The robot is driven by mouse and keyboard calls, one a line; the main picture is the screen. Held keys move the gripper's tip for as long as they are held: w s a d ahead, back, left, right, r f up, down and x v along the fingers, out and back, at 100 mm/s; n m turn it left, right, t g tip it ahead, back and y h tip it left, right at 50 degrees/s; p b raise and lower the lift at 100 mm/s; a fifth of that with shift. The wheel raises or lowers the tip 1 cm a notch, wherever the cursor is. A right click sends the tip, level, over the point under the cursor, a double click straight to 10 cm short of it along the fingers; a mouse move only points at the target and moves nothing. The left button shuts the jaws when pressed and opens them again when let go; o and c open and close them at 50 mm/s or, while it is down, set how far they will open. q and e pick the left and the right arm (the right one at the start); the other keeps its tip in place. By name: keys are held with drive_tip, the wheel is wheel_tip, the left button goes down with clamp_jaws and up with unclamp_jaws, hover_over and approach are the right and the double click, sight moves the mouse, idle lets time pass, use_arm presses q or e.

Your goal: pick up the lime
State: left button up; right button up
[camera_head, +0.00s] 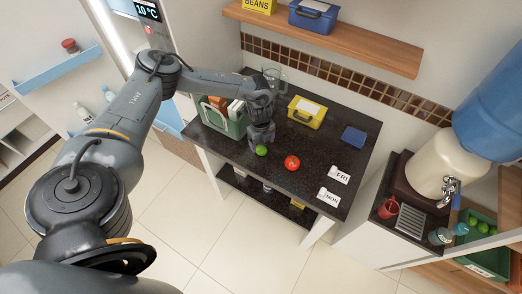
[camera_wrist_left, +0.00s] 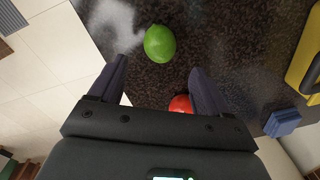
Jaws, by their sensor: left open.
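The green lime (camera_head: 262,150) lies on the dark speckled counter (camera_head: 325,150), near its front edge. It also shows whole in the left wrist view (camera_wrist_left: 159,43), just beyond my fingertips and roughly between them. My left gripper (camera_head: 262,140) points down close over the lime. In the left wrist view my left gripper (camera_wrist_left: 160,72) has its two dark fingers apart, with nothing held between them. Whether a finger touches the lime, I cannot tell. My right gripper is in neither view.
A red tomato (camera_head: 292,163) lies right of the lime; one finger partly hides it in the wrist view. A green container (camera_head: 222,120) stands at left, a yellow box (camera_head: 306,112) and blue item (camera_head: 353,137) behind. FRI (camera_head: 339,175) and MON (camera_head: 328,197) signs sit at right.

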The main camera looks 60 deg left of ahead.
sight(262, 148)
use_arm(q)
drive_tip(key=shift+a+f, duration=0.15)
drive_tip(key=shift+f, duration=1.4)
drive_tip(key=shift+a+f, duration=0.1)
drive_tip(key=shift+f, duration=1.4)
drive_tip(key=c, duration=1.1)
drive_tip(key=shift+r, duration=0.2)
